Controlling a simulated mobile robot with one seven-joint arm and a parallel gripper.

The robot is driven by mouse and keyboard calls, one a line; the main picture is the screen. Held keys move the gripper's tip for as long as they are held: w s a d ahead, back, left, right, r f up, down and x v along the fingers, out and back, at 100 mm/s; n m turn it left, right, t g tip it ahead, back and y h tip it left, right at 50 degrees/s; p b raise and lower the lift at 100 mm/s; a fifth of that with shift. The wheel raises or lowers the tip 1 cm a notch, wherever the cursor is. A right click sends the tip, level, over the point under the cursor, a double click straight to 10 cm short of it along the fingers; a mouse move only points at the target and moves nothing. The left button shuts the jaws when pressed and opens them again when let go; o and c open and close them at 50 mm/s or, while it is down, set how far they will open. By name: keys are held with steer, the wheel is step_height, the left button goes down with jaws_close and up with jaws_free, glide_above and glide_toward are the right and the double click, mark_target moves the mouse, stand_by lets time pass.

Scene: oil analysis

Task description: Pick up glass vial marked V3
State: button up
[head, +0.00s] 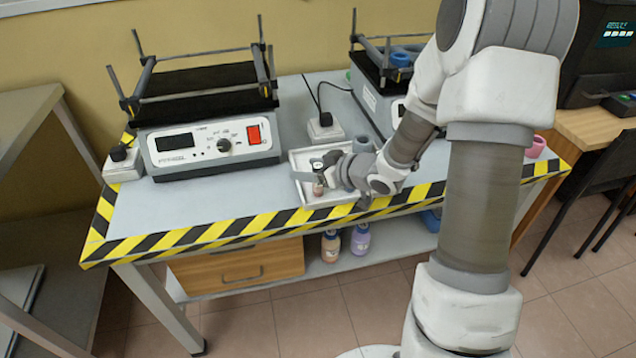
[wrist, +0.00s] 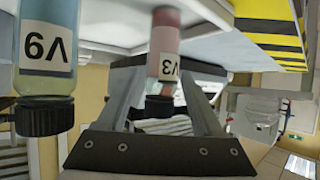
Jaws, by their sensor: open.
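The glass vial marked V3 (wrist: 166,50) has pinkish contents, a white label and a black cap. It appears upside down in the wrist view, in the middle. My gripper (wrist: 165,75) is open, with one finger on each side of this vial. I see no clear contact between the fingers and the glass. In the head view my gripper (head: 318,172) is low over the white tray (head: 306,158), and a small pinkish vial (head: 318,188) shows at its fingers. The gripper and wrist hide part of the tray.
A second vial (wrist: 47,45) with yellow-green contents stands close on the left in the wrist view. A shaker device (head: 205,125) is left of the tray, another (head: 375,100) behind it. The table's striped edge (head: 240,228) runs in front.

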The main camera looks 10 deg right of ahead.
steer(key=shift+r, duration=0.1)
jaws_close()
stand_by(0.3)
